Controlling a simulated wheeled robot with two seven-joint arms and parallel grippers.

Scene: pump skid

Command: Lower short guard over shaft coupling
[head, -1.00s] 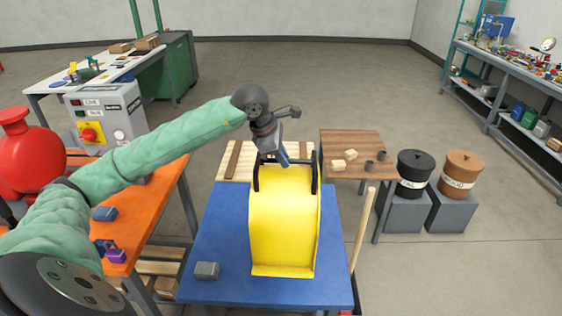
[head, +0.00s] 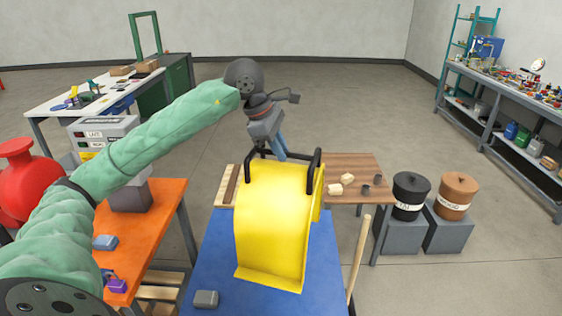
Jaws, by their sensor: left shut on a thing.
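The yellow curved guard (head: 272,220) has a black bar handle (head: 316,165) across its top. My left gripper (head: 282,154) reaches down to the handle and is shut on it. The guard hangs slightly tilted and seems to be above the blue table (head: 325,270). Its underside and the table behind it are hidden. A red rounded machine part (head: 22,185) stands at the left by the orange bench (head: 165,210). I cannot make out the shaft coupling. My right gripper is not in view.
A small grey block (head: 206,299) lies on the blue table. A wooden pole (head: 358,255) stands at its right edge. Behind is a brown wooden table (head: 350,165) with small blocks. Black (head: 410,195) and brown (head: 456,195) bins stand right. Floor beyond is clear.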

